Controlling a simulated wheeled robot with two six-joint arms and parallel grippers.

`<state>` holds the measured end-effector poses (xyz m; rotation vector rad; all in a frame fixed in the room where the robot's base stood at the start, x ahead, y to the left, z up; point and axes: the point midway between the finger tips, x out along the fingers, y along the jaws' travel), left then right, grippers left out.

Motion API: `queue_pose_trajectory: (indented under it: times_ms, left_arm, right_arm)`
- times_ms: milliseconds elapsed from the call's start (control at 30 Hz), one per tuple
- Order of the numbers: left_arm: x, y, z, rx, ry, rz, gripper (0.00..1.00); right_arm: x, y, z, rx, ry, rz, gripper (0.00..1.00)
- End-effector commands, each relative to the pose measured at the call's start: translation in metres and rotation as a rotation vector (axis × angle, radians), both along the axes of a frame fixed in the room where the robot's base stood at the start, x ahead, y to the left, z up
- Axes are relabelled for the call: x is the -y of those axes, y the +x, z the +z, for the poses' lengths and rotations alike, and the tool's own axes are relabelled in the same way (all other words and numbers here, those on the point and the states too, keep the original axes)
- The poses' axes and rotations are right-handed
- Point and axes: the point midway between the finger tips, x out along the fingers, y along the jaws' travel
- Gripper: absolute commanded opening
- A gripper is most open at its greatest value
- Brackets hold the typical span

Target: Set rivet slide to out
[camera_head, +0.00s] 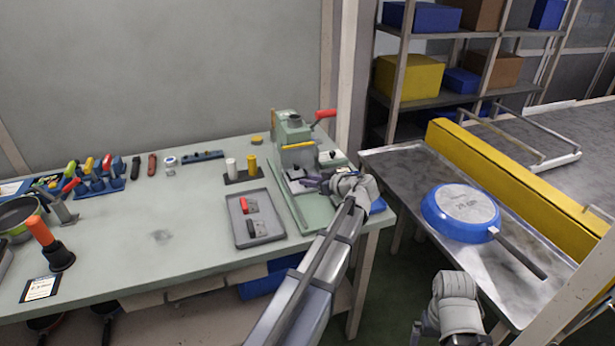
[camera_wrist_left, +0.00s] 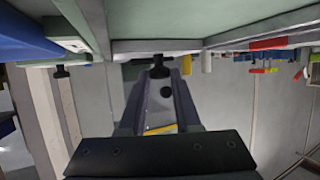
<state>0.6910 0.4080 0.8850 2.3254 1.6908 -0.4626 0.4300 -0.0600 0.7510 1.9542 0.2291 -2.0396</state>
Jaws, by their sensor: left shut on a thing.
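The green rivet press (camera_head: 296,140) stands at the right end of the workbench, with a red lever handle (camera_head: 325,114) on its upper right. Small pale slide parts sit low on the press, one with a dark knob (camera_head: 332,155). My left gripper (camera_head: 312,182) is at the front of the press base. In the left wrist view its fingers (camera_wrist_left: 158,72) are shut on a small black knob (camera_wrist_left: 159,66), which I take to be the slide's knob. The slide's exact position is partly hidden by my gripper and wrist. My right gripper's fingers do not show.
A grey tray (camera_head: 240,240) with a red and a black part lies left of the press. A stand (camera_head: 243,178) with a white and a yellow cylinder is behind it. A blue pan (camera_head: 460,212) rests on the metal conveyor table at right. The bench (camera_head: 150,240) is clear at middle.

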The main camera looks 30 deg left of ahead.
Motion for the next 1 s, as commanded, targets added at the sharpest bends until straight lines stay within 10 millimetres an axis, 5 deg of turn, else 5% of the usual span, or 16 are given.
queue_pose_trajectory:
  times_ms: [500, 1000]
  left_arm:
    - [0.091, -0.08, 0.0, 0.0, -0.001, -0.003, 0.0]
    - [0.11, -0.094, -0.001, -0.001, -0.004, 0.0, 0.0]
  right_arm:
    - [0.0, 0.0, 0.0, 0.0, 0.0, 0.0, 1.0]
    - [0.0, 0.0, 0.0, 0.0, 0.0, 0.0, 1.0]
